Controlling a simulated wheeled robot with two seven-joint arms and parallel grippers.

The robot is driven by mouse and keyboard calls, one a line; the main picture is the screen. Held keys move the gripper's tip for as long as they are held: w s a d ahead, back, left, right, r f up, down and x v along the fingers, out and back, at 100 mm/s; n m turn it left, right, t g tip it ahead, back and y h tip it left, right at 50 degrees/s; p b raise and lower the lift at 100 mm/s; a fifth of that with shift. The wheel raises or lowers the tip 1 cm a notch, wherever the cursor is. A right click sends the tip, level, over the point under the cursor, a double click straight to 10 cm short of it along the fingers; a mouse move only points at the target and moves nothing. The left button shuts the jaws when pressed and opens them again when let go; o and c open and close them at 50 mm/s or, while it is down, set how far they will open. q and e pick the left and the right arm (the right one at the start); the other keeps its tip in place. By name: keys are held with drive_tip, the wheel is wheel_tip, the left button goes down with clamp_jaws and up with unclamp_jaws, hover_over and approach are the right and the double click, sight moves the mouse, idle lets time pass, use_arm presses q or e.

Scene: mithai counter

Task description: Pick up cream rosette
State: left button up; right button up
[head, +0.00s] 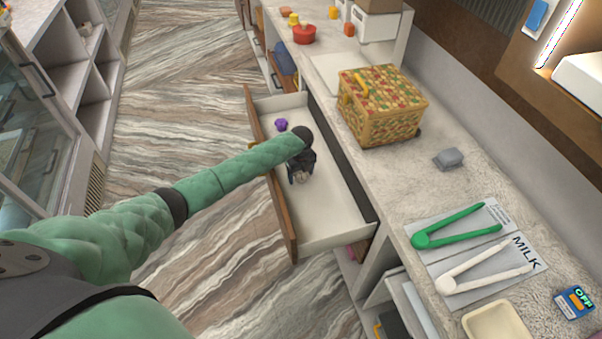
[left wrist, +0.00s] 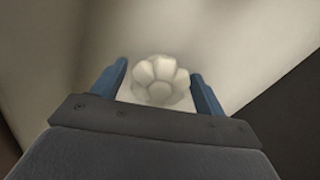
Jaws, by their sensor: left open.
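The cream rosette (left wrist: 161,80) is a pale, petalled piece on a small white square base. In the left wrist view it sits between the two blue fingers of my left gripper (left wrist: 160,72). The fingers are open, one on each side of it, and I cannot tell whether they touch it. In the head view my left gripper (head: 301,168) points down into the open drawer (head: 325,218). The gripper and arm largely hide the rosette there. My right gripper is not in view.
A purple piece (head: 282,124) lies farther back in the drawer. The counter above holds a patterned basket (head: 382,108), a grey block (head: 448,159), green tongs (head: 455,236) and white tongs (head: 485,274). The drawer's front part is bare.

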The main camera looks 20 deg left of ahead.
use_arm(q)
drive_tip(key=shift+f, duration=0.1)
drive_tip(key=c, duration=1)
drive_tip(key=shift+c, duration=0.2)
